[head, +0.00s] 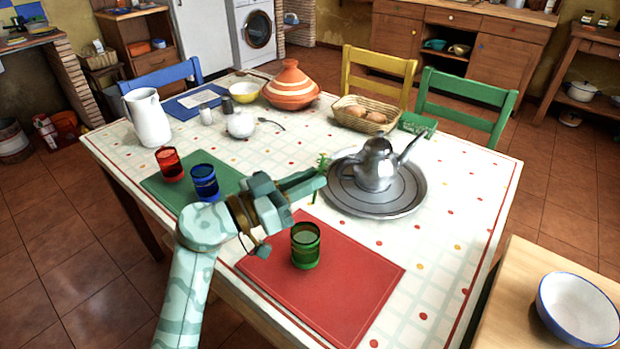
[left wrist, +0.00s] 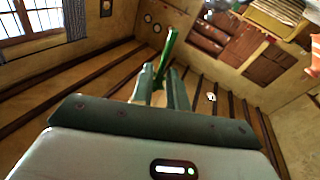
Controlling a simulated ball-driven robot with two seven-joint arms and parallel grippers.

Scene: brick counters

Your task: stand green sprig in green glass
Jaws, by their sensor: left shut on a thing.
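The green glass (head: 305,246) stands upright on the red placemat (head: 330,290) near the front of the table. My left gripper (head: 318,178) is shut on the green sprig (head: 322,165), above the table and behind the glass in the head view. The sprig's leafy top shows above the fingers and its thin stem hangs below them. In the left wrist view the green sprig (left wrist: 168,48) sticks out between the two fingers (left wrist: 161,82). The glass does not show in the left wrist view. My right gripper is in neither view.
A silver teapot (head: 376,165) on a round metal tray (head: 410,207) stands close right of my left gripper. A blue glass (head: 204,182) and a red glass (head: 169,164) stand on the green placemat (head: 160,188) to the left. A bread basket (head: 362,122) is farther back.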

